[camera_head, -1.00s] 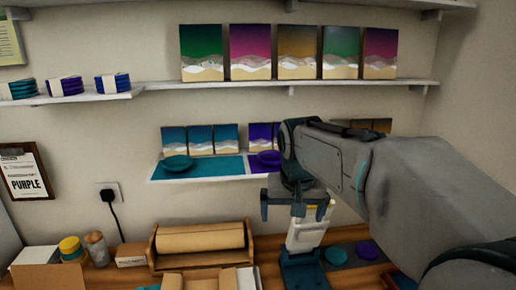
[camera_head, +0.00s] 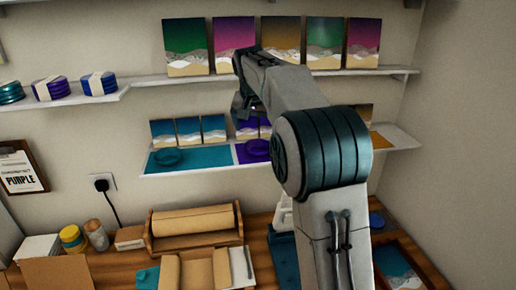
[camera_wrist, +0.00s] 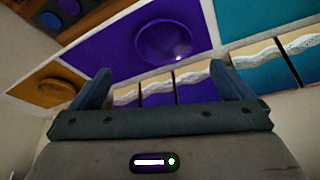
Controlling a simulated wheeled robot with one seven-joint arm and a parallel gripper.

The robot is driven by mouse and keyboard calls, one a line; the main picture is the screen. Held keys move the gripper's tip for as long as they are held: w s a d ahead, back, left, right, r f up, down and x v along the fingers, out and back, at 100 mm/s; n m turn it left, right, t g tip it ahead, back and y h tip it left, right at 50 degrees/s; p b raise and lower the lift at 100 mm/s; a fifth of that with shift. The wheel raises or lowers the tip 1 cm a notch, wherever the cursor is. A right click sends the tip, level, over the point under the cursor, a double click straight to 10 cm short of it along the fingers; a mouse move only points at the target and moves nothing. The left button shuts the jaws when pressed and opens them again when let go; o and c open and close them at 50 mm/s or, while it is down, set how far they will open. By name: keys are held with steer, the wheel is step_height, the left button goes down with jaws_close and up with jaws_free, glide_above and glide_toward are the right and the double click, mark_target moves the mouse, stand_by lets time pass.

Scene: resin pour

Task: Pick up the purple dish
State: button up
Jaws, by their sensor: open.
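The purple dish (camera_head: 256,147) sits on the purple mat (camera_head: 240,156) on the lower shelf, partly hidden by my arm. In the wrist view the round dish (camera_wrist: 165,42) lies whole on its purple mat (camera_wrist: 105,52), beyond the fingertips and roughly centred between them. My gripper (camera_wrist: 161,68) is open with nothing between its fingers. In the head view my gripper (camera_head: 243,108) is above the dish, just in front of the small purple pictures, and apart from the dish.
Small pictures (camera_head: 188,130) line the shelf's back. The upper shelf (camera_head: 150,80) holds large pictures. A wooden worktable (camera_head: 190,262) stands below.

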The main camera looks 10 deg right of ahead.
mark_target(258, 145)
steer(key=x, duration=0.3)
steer(key=shift+w, duration=0.1)
steer(key=shift+a+p+x, duration=0.15)
steer(key=shift+p+x, duration=0.55)
steer(key=shift+x, duration=0.7)
steer(key=shift+a+p+x, duration=0.15)
steer(key=shift+p+x, duration=0.5)
steer(key=shift+x, duration=0.75)
steer(key=shift+w, duration=0.1)
steer(key=c, duration=1)
